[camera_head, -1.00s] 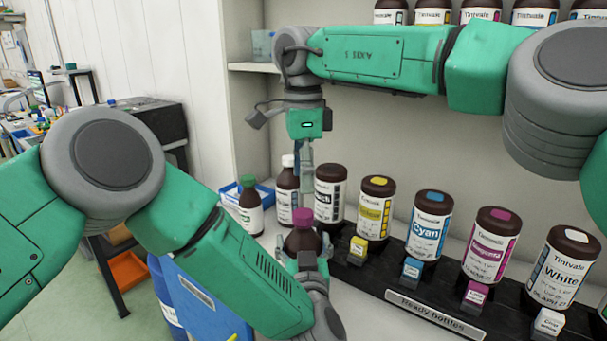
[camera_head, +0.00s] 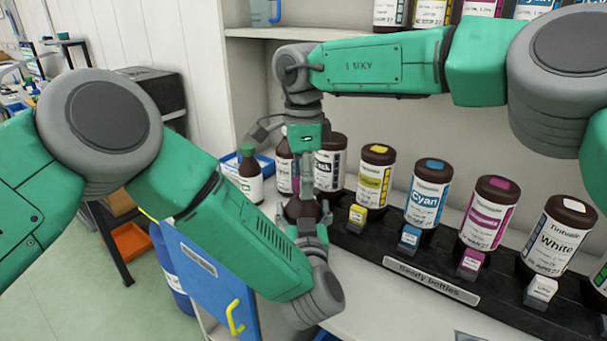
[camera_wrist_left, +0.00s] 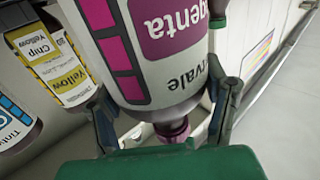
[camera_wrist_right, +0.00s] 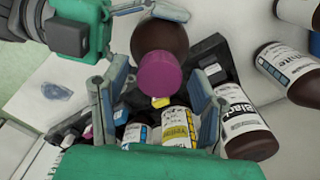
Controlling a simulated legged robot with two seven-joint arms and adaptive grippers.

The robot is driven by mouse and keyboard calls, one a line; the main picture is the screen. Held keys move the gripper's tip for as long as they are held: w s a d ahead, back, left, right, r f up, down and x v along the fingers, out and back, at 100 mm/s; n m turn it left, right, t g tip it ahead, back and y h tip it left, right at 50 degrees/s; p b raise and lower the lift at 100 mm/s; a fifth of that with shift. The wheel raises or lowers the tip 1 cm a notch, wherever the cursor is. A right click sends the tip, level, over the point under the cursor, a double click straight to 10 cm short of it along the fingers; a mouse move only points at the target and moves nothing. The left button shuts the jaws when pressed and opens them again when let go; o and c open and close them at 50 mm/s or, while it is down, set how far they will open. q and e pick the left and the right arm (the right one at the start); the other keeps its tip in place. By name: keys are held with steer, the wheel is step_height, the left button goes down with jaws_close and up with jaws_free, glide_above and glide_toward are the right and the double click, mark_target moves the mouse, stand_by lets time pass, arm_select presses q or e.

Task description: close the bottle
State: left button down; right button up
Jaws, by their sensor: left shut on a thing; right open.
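A brown bottle with a magenta label (camera_wrist_left: 155,70) stands between the fingers of my left gripper (camera_head: 308,238), which is shut on it. Its magenta cap (camera_wrist_right: 160,73) sits at the bottle's neck in the right wrist view; I cannot tell how tight it is. The cap also shows in the left wrist view (camera_wrist_left: 173,130).
A black rack (camera_head: 395,261) holds several brown bottles, including yellow (camera_head: 375,175), cyan (camera_head: 428,193), magenta (camera_head: 487,213) and white (camera_head: 557,236). A green-capped bottle (camera_head: 250,176) stands left, by a blue tray (camera_head: 228,189).

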jaws_close()
steer(key=m, duration=1.4)
steer(key=shift+o, duration=0.6)
jaws_free()
steer(key=shift+r, duration=0.1)
step_height(320, 180, up, 12)
steer(key=shift+w, duration=0.15)
